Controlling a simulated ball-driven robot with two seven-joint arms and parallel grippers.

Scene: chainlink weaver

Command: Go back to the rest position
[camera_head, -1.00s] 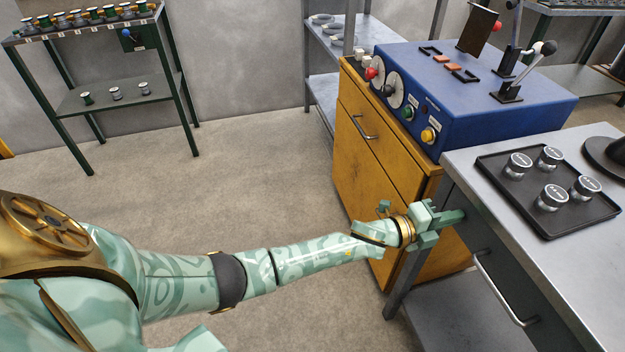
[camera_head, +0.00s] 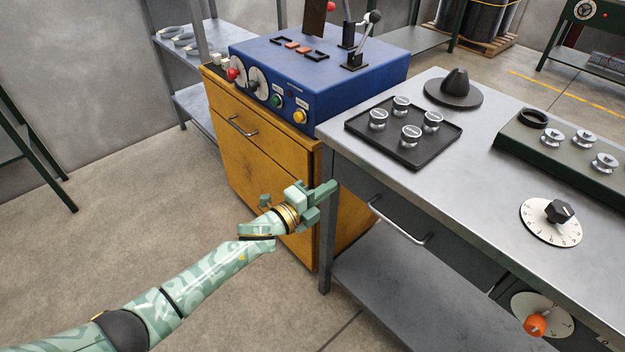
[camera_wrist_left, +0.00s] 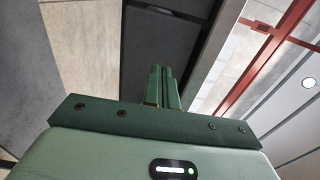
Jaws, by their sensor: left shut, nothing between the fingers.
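My left gripper (camera_head: 325,192) is held out in front of the wooden cabinet, near the left front corner of the metal workbench. Its fingers are shut with nothing between them. In the left wrist view the two green fingers (camera_wrist_left: 162,88) lie side by side, pointing toward a dark surface. In the head view the gripper overlaps the cabinet's right side; I cannot tell whether it touches anything. My left arm comes in from the lower left. My right gripper is not in view.
The workbench (camera_head: 465,150) carries a black tray (camera_head: 408,155) with several silver-topped pieces. A wooden cabinet (camera_head: 235,165) bears a blue machine (camera_head: 340,85) with levers and buttons. The bench drawer handle (camera_head: 400,225) juts out near the gripper. The floor (camera_head: 130,225) at left is clear.

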